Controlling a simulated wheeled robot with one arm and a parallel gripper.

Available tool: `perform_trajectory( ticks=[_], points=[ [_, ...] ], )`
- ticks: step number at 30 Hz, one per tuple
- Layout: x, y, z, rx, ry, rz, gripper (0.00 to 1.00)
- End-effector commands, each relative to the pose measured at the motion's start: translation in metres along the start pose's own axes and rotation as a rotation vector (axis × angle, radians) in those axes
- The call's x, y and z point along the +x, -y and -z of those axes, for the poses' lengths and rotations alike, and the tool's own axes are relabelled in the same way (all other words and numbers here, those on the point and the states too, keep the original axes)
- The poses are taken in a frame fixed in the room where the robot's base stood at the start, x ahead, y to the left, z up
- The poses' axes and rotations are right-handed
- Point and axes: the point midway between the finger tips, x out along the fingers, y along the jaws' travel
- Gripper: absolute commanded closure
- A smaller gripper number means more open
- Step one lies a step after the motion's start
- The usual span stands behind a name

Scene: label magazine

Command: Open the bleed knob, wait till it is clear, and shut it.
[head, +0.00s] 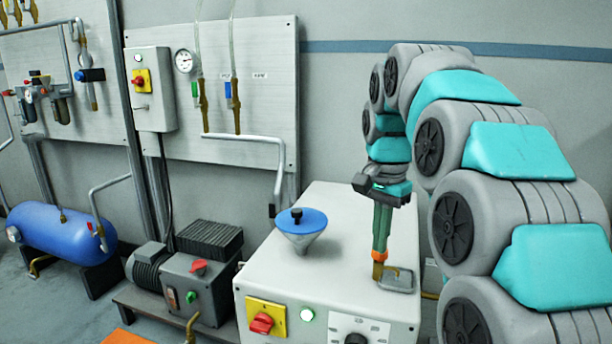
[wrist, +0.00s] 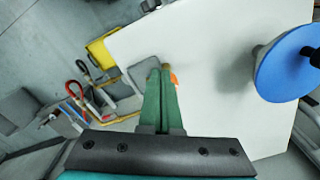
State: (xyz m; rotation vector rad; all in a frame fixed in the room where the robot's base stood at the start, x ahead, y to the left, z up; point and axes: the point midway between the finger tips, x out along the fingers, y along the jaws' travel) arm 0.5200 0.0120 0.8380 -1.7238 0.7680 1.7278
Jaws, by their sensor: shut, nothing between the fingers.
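My gripper (head: 380,250) points straight down over the right part of the white cabinet top (head: 335,215), its green fingers shut together and empty. Right at the fingertips is a small orange part (head: 380,256) on a brass fitting (head: 377,271); this may be the bleed knob, but I cannot tell for sure. In the wrist view the fingertips (wrist: 164,72) partly hide the orange part (wrist: 174,79). I cannot tell whether they touch it. A grey plate-like part (head: 400,280) lies beside the fitting. No flow is visible there.
A blue-lidded funnel (head: 302,224) stands left of my gripper on the cabinet. A bent grey pipe (head: 278,180) comes down behind it. The cabinet front has a red switch (head: 262,322) and a lit button (head: 307,315). Two clear tubes with brass valves (head: 235,105) hang on the wall panel.

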Motion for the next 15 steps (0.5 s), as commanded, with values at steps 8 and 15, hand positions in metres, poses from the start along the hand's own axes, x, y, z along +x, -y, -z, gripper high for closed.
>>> perform_trajectory(
  ticks=[8,15],
  points=[
    [0.024,0.001,0.009,-0.002,-0.001,0.001,1.00],
    [0.025,0.001,0.010,-0.002,-0.001,0.002,1.00]
  ],
)
